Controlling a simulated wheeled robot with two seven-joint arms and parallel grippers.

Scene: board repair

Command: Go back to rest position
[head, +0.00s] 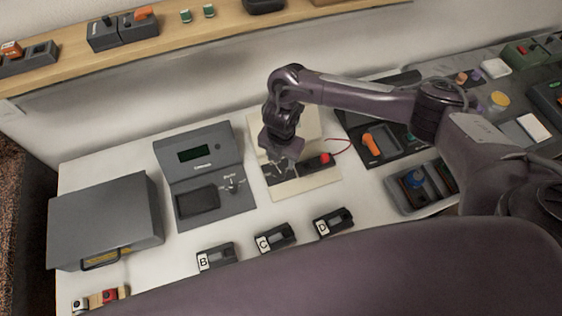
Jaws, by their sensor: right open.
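My right gripper (283,166) is open and points down over a pale board (305,186) in the middle of the table. My right arm comes in from the right and bends down at the wrist. A dark part with a red end (325,158) and a red wire lies on the board beside the gripper. I cannot tell whether the fingers touch the board or the dark parts under them. My left gripper is not in view.
A grey tester with a screen (205,155) stands left of the board, and a grey box (105,215) further left. Holders B (216,257), C (275,237) and D (333,222) line the front. A tray (420,187) is at right. A wooden shelf (190,33) runs behind.

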